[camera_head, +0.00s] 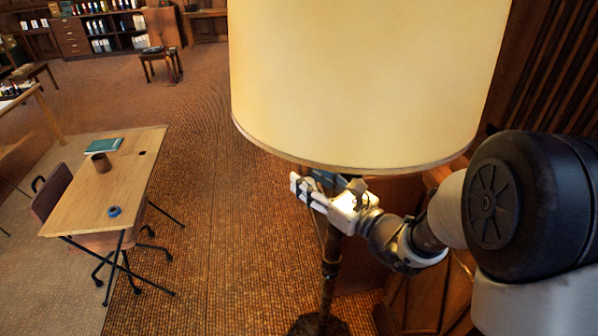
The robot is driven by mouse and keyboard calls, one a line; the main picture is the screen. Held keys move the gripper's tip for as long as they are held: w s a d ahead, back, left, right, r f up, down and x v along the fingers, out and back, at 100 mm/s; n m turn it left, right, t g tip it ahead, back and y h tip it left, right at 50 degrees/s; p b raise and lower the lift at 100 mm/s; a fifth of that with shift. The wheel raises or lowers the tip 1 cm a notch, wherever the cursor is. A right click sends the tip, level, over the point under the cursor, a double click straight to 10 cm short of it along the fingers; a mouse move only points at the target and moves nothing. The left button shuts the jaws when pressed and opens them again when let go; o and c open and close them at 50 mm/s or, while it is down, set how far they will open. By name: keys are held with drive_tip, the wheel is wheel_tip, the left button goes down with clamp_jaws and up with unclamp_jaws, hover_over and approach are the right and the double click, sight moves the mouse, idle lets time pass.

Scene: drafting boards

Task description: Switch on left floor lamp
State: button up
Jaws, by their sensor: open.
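A floor lamp stands close in front of me, with a large cream shade (365,80) filling the top middle of the view. Its dark pole (330,262) runs down from under the shade to a dark base (318,325) at the bottom edge. My gripper (303,190) is just below the shade's lower rim, beside the upper part of the pole, and points to the left. Its pale fingers are open, and I see nothing held between them. The lamp's switch cannot be made out; the shade and my gripper cover that area. The shade's underside looks lit near my gripper.
A wooden desk (75,212) with a green book (104,145), a brown cup (101,162) and a blue tape roll (114,211) stands at left, with a chair (52,190). Wood panelling (555,60) is close on the right. Carpet between desk and lamp is clear.

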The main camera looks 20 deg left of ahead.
drive_tip(key=v, duration=0.5)
drive_tip(key=shift+d, duration=0.1)
idle(0.4)
drive_tip(key=s+d+f+n+g+h+b, duration=0.1)
drive_tip(key=s+d+n+g+h+b, duration=0.2)
drive_tip(key=s+n, duration=0.6)
drive_tip(key=s+d+n+g+h+b, duration=0.15)
drive_tip(key=s+n+g, duration=0.4)
drive_tip(key=s, duration=0.65)
drive_tip(key=s+d+f+n+t+h+b, duration=0.1)
drive_tip(key=d+n+h, duration=0.3)
drive_tip(key=d, duration=0.7)
drive_tip(key=s+d+f+n+t+h, duration=0.3)
drive_tip(key=d+h, duration=0.4)
drive_tip(key=d, duration=0.4)
drive_tip(key=shift+d+n+t+b, duration=0.35)
drive_tip(key=shift+n+t, duration=0.2)
drive_tip(key=shift+n, duration=0.4)
drive_tip(key=shift+h, duration=0.25)
